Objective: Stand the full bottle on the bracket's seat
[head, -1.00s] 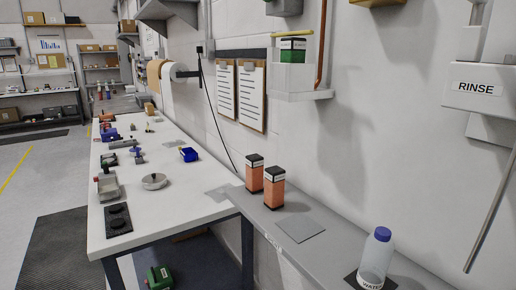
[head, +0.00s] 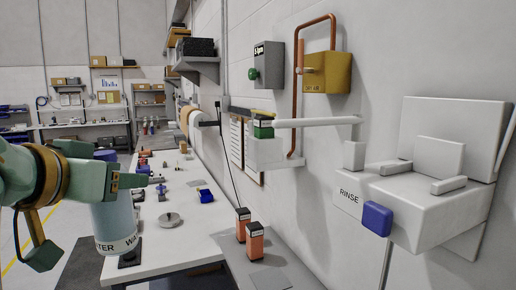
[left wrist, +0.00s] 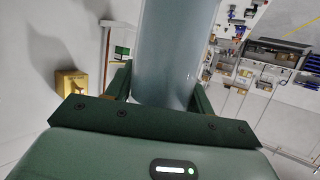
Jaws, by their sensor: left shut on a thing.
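The bottle (head: 115,218) is a pale blue-grey cylinder with a blue cap and a label reading WATER. It hangs roughly upright at the left of the head view. My left gripper (head: 122,182) is shut on its upper body, and the bottle also fills the top middle of the left wrist view (left wrist: 176,50). A white wall fixture (head: 417,205) marked RINSE stands out at the right, well apart from the bottle. It has a flat top with raised blocks and a blue block on its front. I cannot tell which part is the bracket's seat. My right gripper is not in view.
Two orange cartons (head: 254,240) stand on the grey ledge (head: 225,270). The white bench (head: 195,235) behind carries several small items.

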